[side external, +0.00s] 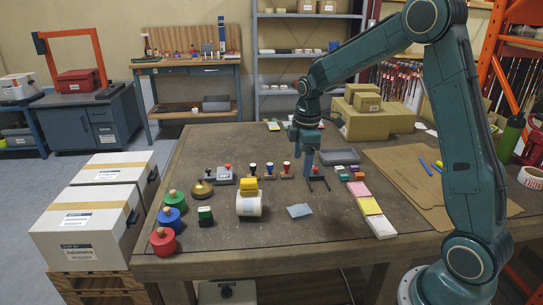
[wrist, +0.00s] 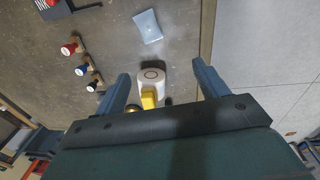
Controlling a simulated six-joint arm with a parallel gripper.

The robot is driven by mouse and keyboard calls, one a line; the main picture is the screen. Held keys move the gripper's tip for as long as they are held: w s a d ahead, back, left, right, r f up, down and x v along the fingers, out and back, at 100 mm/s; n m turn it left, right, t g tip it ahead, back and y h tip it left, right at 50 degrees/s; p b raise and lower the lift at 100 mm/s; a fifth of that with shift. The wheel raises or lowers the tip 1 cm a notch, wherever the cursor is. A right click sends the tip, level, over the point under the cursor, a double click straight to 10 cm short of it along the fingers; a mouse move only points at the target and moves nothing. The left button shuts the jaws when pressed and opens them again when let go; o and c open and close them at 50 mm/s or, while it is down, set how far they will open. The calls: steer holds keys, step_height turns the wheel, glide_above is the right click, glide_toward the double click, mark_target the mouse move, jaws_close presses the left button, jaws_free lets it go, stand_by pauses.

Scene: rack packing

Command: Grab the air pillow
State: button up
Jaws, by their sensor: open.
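The air pillow looks like a small pale blue-grey pouch (side external: 299,211) lying flat on the table, right of the white roll in the side view. It also shows at the top middle of the wrist view (wrist: 148,26), beyond my fingertips. My gripper (side external: 308,172) is over the table, behind the pouch in the side view, and apart from it. In the wrist view my gripper (wrist: 161,70) is open, its two fingers spread wide with nothing held between them.
A white roll (side external: 249,207) with a yellow block (side external: 251,184) stands left of the pouch; in the wrist view it appears between my fingers. Sticky-note pads (side external: 370,207) lie right. Bare table surrounds the pouch.

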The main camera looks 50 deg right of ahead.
steer(key=n, duration=0.2)
glide_above(300, 207)
step_height(300, 207, down, 7)
steer(key=shift+r+g, duration=0.2)
steer(key=shift+g, duration=0.2)
steer(key=shift+w, duration=0.1)
steer(key=shift+f, duration=4.25)
steer(key=shift+f, duration=0.15)
steer(key=shift+f, duration=2.45)
steer(key=shift+c, duration=0.2)
steer(key=c, duration=1)
